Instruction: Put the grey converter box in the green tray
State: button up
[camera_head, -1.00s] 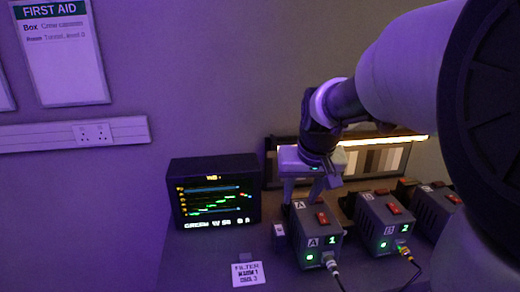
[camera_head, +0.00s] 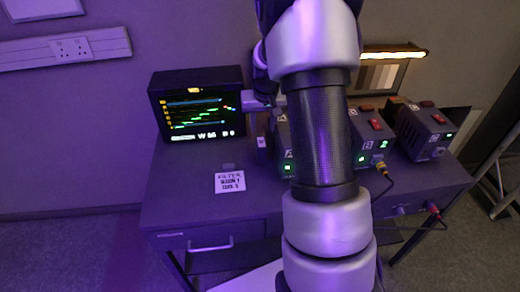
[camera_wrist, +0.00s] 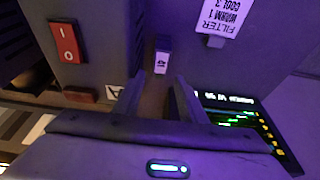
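Several dark grey boxes with red switches stand on the desk. Box A (camera_head: 286,168) is mostly hidden behind my arm, box B (camera_head: 367,140) is partly covered, and a third (camera_head: 424,130) is at right. A small dark block with a white label (camera_head: 261,142) stands left of box A; it also shows in the wrist view (camera_wrist: 162,60). I cannot tell which is the converter box. No green tray is in view. My gripper (camera_wrist: 157,88) is open and empty, its fingers apart with the small block just beyond the gap. Box A's red switch (camera_wrist: 65,42) is to its left.
A monitor (camera_head: 200,104) stands at the desk's left. A FILTER card (camera_head: 230,182) lies on the desktop in front of it. A colour chart (camera_head: 375,77) stands behind the boxes under a lit bar. Cables run from the boxes at right.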

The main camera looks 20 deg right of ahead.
aim_at(261, 141)
jog(key=x, duration=0.3)
jog(key=shift+r, duration=0.1)
jog(key=shift+x, duration=3)
jog(key=shift+s+a, duration=0.1)
jog(key=shift+a, duration=0.05)
grip_shut()
